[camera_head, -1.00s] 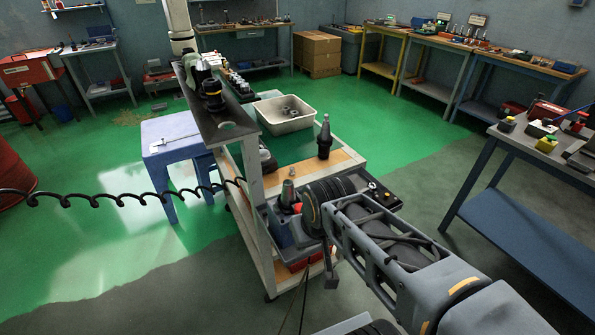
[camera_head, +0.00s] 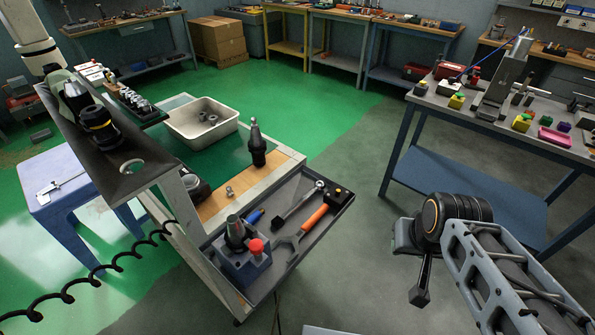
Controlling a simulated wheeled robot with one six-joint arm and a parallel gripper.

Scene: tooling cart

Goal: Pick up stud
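A small metal stud (camera_head: 229,191) stands on the wooden strip of the cart top (camera_head: 217,206), left of and in front of a dark upright tool holder (camera_head: 257,145). My gripper (camera_head: 421,288) seems to be the dark part hanging below my arm's black joint on the right. It is over the floor, well to the right of the cart and apart from the stud. Its fingers are too small and dark to tell whether they are open or shut. I see nothing held in it.
An open drawer (camera_head: 335,205) holds a wrench, a ratchet and a blue block with a red knob. A white bin (camera_head: 187,131) with metal parts sits behind. A dark raised shelf (camera_head: 145,172) stands left.

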